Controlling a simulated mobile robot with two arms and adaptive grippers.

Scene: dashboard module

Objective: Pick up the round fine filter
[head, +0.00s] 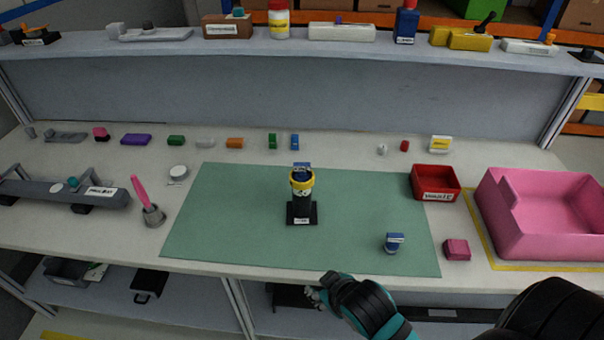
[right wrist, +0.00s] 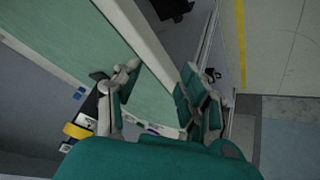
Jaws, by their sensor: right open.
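No part in view is clearly labelled as the round fine filter. A small round white disc (head: 178,171) lies on the table left of the green mat, with a small tag in front of it; I cannot tell if this is the filter. My right gripper (head: 318,292) is at the front edge of the table, well away from the disc. In the right wrist view the right gripper (right wrist: 160,85) has its fingers spread, with nothing between them but the mat and table edge. My left gripper is not in view.
A black stand with a yellow collar (head: 302,185) is upright on the green mat (head: 230,225). A blue-and-white part (head: 394,243) stands near the mat's front right. A red bin (head: 436,184) and a pink tub (head: 510,235) are at right. A pink-handled tool (head: 140,190) stands at left.

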